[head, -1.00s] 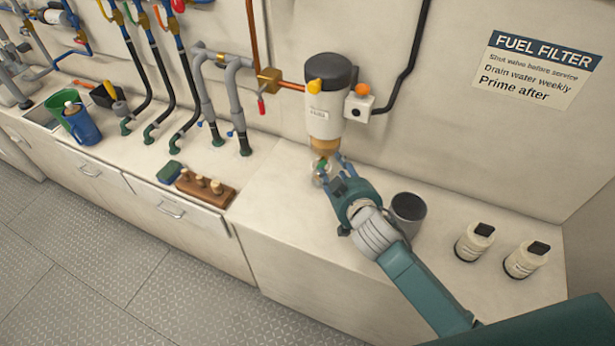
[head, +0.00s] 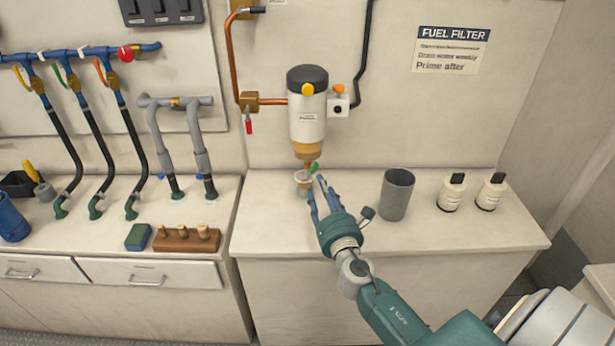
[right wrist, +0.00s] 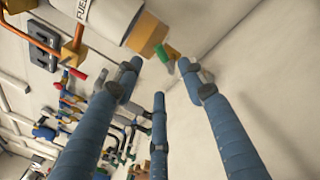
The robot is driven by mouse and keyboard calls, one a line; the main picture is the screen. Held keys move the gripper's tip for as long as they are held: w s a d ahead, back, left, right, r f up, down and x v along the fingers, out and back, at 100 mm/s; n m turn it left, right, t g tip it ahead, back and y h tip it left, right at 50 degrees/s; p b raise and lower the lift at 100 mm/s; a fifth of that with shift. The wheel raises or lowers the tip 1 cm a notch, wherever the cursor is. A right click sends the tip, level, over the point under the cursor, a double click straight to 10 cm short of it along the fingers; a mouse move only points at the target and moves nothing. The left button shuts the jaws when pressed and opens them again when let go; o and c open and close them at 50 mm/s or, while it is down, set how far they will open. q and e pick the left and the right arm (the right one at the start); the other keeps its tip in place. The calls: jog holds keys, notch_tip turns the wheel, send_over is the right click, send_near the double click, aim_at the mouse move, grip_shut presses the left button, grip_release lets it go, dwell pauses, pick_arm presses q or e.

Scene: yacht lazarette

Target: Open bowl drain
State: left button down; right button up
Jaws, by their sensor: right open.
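The fuel filter (head: 307,115) hangs on the wall, with a white body, a dark cap and an amber bowl (head: 307,151) at its bottom. A small green drain handle (head: 314,168) sits under the bowl; it also shows in the right wrist view (right wrist: 161,53). A small clear cup (head: 303,181) stands below the drain. My right gripper (head: 318,192) is open, its blue fingers pointing up beside the cup, just below and right of the drain. In the right wrist view its fingertips (right wrist: 158,75) are spread below the green handle, apparently apart from it. My left gripper is out of view.
A grey canister (head: 397,195) and two white bottles (head: 451,193) stand right of my arm on the counter. A wooden block with pegs (head: 186,240) and a blue-green sponge (head: 138,237) lie left. Hoses and pipes line the wall. The counter front between them is clear.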

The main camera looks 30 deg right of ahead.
aim_at(313, 169)
jog(key=x, duration=0.5)
jog(key=shift+w+d, duration=0.15)
jog(key=shift+w, duration=0.1)
jog(key=x, duration=0.3)
jog(key=shift+w, duration=0.4)
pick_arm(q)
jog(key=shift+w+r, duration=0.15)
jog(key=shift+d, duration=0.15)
pick_arm(e)
jog(key=shift+c, duration=0.5)
jog(key=c, duration=0.9)
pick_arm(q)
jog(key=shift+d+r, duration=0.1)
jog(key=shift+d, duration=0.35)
pick_arm(e)
jog(key=shift+r, duration=0.1)
grip_shut()
